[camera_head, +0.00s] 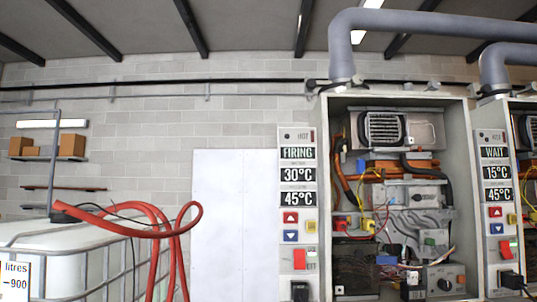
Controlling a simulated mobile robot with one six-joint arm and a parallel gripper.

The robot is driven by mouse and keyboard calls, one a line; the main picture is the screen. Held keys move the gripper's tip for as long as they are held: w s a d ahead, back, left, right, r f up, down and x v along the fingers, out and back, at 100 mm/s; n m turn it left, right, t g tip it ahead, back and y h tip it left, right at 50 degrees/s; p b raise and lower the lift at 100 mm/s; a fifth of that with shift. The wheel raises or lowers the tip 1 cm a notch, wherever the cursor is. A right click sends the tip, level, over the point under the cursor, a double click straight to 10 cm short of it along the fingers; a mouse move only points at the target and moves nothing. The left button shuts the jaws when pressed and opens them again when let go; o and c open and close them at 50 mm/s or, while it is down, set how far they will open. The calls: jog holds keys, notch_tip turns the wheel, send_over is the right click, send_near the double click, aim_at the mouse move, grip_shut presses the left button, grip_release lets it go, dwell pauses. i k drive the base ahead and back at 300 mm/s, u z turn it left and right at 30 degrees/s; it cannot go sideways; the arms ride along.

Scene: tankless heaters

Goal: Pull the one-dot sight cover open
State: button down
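I cannot pick out a sight cover with one dot in this view. An open heater cabinet (463,160) stands right of centre, its inner parts exposed. Its control panel (284,215) on the left side reads FIRING, 30°C and 45°C, with red, blue and yellow buttons and a lit red switch (299,259). A dark part (299,291) sits at the panel's bottom, cut by the frame edge. A control box with a round knob (444,283) is low inside the cabinet. My gripper is not in view.
A second heater panel (495,180) at the right reads WAIT, 15°C and 45°C. A white caged tank (50,265) with red hoses (150,229) stands at the left. Grey ducts (341,45) run overhead. A pale blank panel (233,220) is on the wall.

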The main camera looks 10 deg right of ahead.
aim_at(424, 197)
jog(key=u, duration=0.1)
jog(key=k, duration=0.5)
jog(key=z, duration=0.8)
jog(key=i, duration=0.7)
jog(key=z, duration=0.2)
